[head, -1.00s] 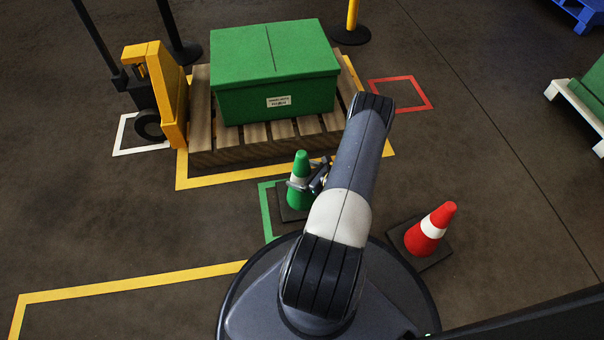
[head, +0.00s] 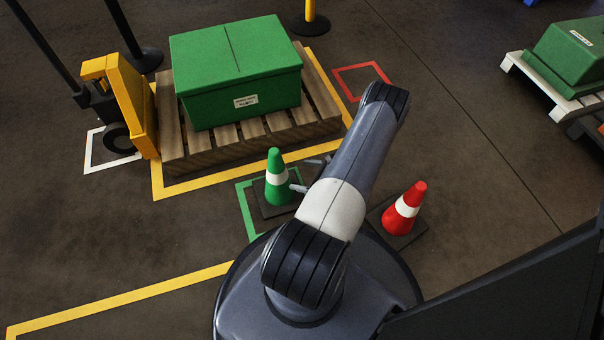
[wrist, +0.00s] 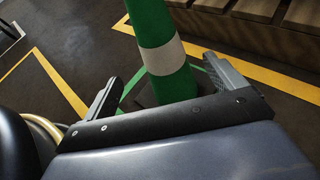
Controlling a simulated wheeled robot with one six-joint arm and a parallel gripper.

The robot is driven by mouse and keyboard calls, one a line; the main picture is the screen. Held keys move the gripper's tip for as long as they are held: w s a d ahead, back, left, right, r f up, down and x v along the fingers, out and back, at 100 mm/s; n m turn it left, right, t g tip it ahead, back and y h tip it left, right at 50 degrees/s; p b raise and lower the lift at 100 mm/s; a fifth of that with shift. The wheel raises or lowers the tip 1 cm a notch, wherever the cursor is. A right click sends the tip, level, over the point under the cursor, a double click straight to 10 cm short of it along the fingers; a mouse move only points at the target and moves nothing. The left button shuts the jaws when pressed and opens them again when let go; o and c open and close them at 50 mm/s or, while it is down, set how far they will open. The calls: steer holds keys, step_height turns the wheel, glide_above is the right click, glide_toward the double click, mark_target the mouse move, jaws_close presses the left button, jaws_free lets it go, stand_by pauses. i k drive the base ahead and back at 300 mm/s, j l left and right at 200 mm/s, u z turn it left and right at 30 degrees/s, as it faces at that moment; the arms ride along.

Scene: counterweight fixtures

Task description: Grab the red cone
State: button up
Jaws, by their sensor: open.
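The red cone (head: 406,208) with a white band stands upright on a dark base, right of my arm in the head view. It is not visible in the wrist view. My gripper (head: 309,174) is open and empty, just right of the green cone (head: 275,178), with its fingers pointing toward it. In the wrist view the green cone (wrist: 163,50) shows ahead, between the open fingers of my gripper (wrist: 163,75) in the picture, with its top cut off. My arm lies between my gripper and the red cone in the head view.
A green box (head: 236,70) sits on a wooden pallet (head: 172,150) behind the green cone. A yellow pallet jack (head: 135,105) stands at left. A red floor outline (head: 338,73) is empty. A white pallet (head: 545,80) holds another green box. Floor around the red cone's right is clear.

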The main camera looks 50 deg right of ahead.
mark_target(398, 221)
steer(key=k+j+z, duration=0.1)
steer(key=z, duration=2.15)
steer(key=i+j+z, duration=0.1)
steer(key=z, duration=0.7)
steer(key=j+u, duration=0.15)
steer(key=j, duration=0.35)
steer(key=i, duration=0.05)
